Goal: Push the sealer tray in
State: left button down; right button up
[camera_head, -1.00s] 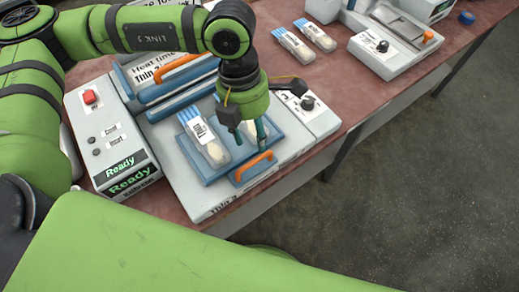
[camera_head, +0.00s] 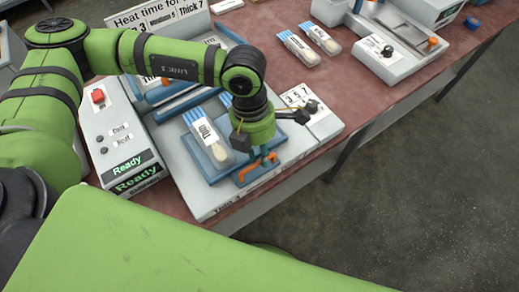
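The sealer (camera_head: 190,187) is a white press on the table, with a blue tray (camera_head: 196,164) sticking out at its front. A packaged wooden spoon (camera_head: 210,140) with a blue-striped end lies on the tray. The tray has an orange handle (camera_head: 250,170) at its front edge. Whether the fingers are closed on the bar cannot be told. My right gripper is not in view; a large green arm link of mine fills the bottom.
A control box with a red button (camera_head: 98,96) and a green "Ready" display (camera_head: 134,179) stands left of the tray. A heat-time sign (camera_head: 165,14) is behind. Two more packaged spoons (camera_head: 298,48) and another white machine (camera_head: 385,52) are at the back right.

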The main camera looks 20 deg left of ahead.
pick_arm(q)
jog(key=w+a+b, duration=0.3)
jog(key=w+a, duration=0.1)
jog(key=a, duration=0.1)
jog(key=shift+w+a+f+b, duration=0.1)
jog(key=shift+w+a+b, duration=0.15)
jog(key=shift+a+b, duration=0.1)
jog(key=shift+a, duration=0.1)
jog(key=shift+r, duration=0.2)
jog(key=c, duration=1.1)
grip_release()
jog(key=shift+w, duration=0.1)
jog(key=shift+c, duration=0.2)
jog(key=shift+f, duration=0.1)
